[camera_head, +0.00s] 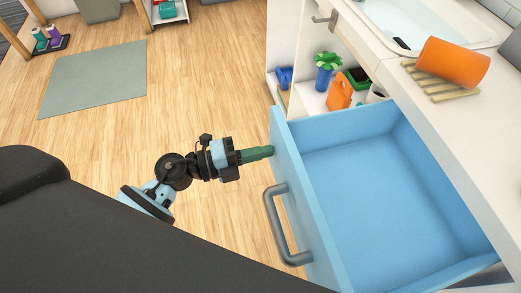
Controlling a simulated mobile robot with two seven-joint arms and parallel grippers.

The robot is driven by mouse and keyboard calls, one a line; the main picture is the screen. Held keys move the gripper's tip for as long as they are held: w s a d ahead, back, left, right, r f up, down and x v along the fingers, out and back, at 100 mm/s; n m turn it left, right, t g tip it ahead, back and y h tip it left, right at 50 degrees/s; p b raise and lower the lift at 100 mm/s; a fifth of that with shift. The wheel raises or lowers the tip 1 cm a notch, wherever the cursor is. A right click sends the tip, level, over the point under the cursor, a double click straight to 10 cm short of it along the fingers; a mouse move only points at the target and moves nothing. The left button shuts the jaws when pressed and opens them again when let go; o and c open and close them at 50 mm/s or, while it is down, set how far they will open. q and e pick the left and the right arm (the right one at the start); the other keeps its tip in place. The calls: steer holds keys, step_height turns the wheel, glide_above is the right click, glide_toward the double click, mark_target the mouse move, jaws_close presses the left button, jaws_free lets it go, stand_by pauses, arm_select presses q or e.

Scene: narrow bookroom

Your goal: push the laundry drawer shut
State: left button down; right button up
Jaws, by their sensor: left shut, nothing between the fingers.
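The laundry drawer (365,200) is light blue and empty, and it stands pulled out from the white counter at the right. A metal bar handle (283,228) is on its front panel (290,185). My left gripper (268,151) is shut with green fingers, its tips at the upper far part of the front panel, beyond the handle. The tips look to be touching the panel or very close to it; I cannot tell which. My right gripper is not in view.
The white counter (440,115) holds an orange cup (453,63) lying on a slatted wooden rack (440,88) by a sink (425,20).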

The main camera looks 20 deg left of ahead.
mark_target(302, 142)
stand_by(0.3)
arm_select(q)
steer(key=p+x, duration=0.2)
steer(key=x, duration=0.7)
steer(key=shift+w+d+r, duration=0.2)
steer(key=shift+d, duration=0.1)
steer(key=x, duration=0.4)
steer(key=b+x, duration=0.1)
steer(key=x, duration=0.8)
steer(key=shift+w+d+f, duration=0.15)
steer(key=shift+d+f, duration=0.1)
steer(key=shift+f, duration=0.05)
steer(key=shift+w+d, duration=0.4)
steer(key=shift+d, duration=0.1)
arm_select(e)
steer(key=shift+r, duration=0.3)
arm_select(q)
steer(key=shift+a, duration=0.1)
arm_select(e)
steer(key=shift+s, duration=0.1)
